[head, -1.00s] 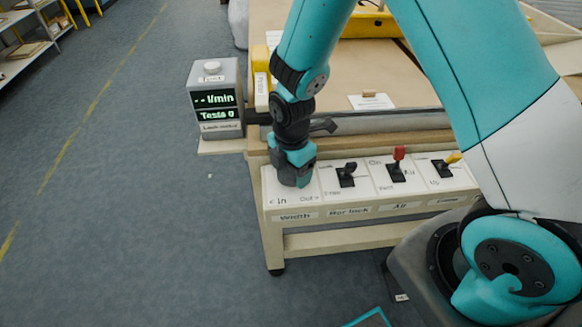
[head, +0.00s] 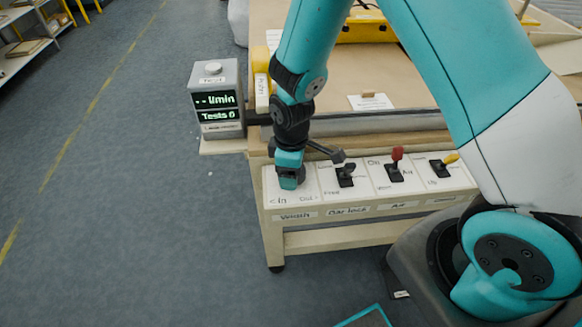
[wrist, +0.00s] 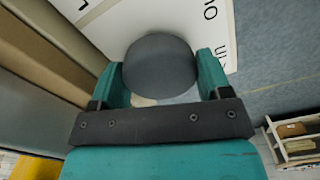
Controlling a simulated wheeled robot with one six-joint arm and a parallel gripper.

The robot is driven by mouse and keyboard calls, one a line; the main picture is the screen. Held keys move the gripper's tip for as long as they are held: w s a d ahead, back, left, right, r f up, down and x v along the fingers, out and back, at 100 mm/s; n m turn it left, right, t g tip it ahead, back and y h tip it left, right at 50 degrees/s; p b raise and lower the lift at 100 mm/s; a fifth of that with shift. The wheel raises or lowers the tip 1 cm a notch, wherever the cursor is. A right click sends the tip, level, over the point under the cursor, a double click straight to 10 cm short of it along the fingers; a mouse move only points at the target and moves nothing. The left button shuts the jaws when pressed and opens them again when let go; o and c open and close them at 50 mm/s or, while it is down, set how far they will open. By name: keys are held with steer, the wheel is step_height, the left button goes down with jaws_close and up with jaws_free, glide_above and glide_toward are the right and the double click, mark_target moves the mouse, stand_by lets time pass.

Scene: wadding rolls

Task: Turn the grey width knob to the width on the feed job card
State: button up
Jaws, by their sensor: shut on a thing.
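The grey width knob (wrist: 160,66) sits between the two fingers of my gripper (wrist: 161,80) in the wrist view. It is round and dark grey, standing on the white panel. In the head view my gripper (head: 290,183) points down at the left end of the panel (head: 306,198), above the "In" and "Out" marks, and hides the knob. The gripper is shut on the knob. The feed job card cannot be told for sure; a small white card (head: 371,102) lies on the table behind, its text too small to read.
Right of my gripper stand a black lever (head: 346,175), a red-tipped lever (head: 396,170) and a yellow-tipped lever (head: 443,167). A grey test box (head: 216,98) at left shows "Tests 0". The floor at left is clear.

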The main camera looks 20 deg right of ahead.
steer(key=m, duration=0.6)
steer(key=shift+w, duration=0.1)
steer(key=shift+m, duration=0.3)
stand_by(0.3)
steer(key=o, duration=0.9)
step_height(320, 180, up, 18)
steer(key=shift+f, duration=0.25)
stand_by(0.4)
steer(key=s+a+r+n+y, duration=0.1)
steer(key=s+r, duration=0.2)
steer(key=s, duration=0.3)
steer(key=s+a+r+y, duration=0.1)
steer(key=s+a+r, duration=0.1)
steer(key=s, duration=0.4)
steer(key=s+a+r+n+y, duration=0.1)
steer(key=s+r+y, duration=0.1)
steer(key=s+r, duration=0.2)
steer(key=shift+s+a+r+n, duration=0.15)
steer(key=shift+s+a, duration=0.05)
steer(key=shift+s, duration=0.5)
steer(key=shift+s+a+r+n, duration=0.15)
steer(key=shift+s, duration=0.55)
